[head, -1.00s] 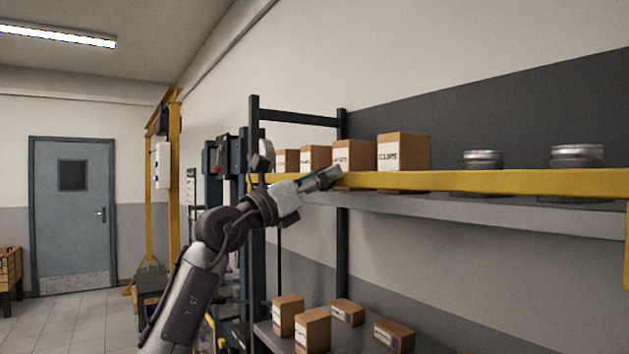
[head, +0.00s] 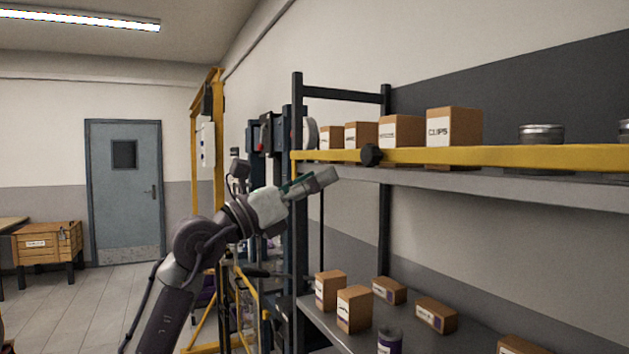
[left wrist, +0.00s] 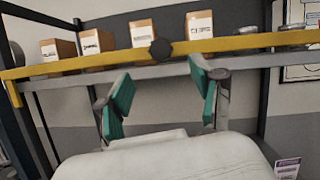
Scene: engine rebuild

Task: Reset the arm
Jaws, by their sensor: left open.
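My left arm (head: 180,275) comes up from the lower left in the head view. Its gripper (head: 322,180) points right, just in front of and below the yellow shelf beam (head: 560,156). In the left wrist view the two green-padded fingers (left wrist: 162,88) are spread with nothing between them. A dark round knob (head: 371,155) sits on the beam, apart from the fingers; it also shows in the left wrist view (left wrist: 161,51). My right gripper is in neither view.
Several cardboard boxes, one marked CLIPS (head: 453,128), and a metal tin (head: 541,134) stand on the upper shelf. More boxes (head: 354,309) stand on the lower shelf. A yellow frame (head: 217,150) is behind my arm. Open floor (head: 70,315) lies left.

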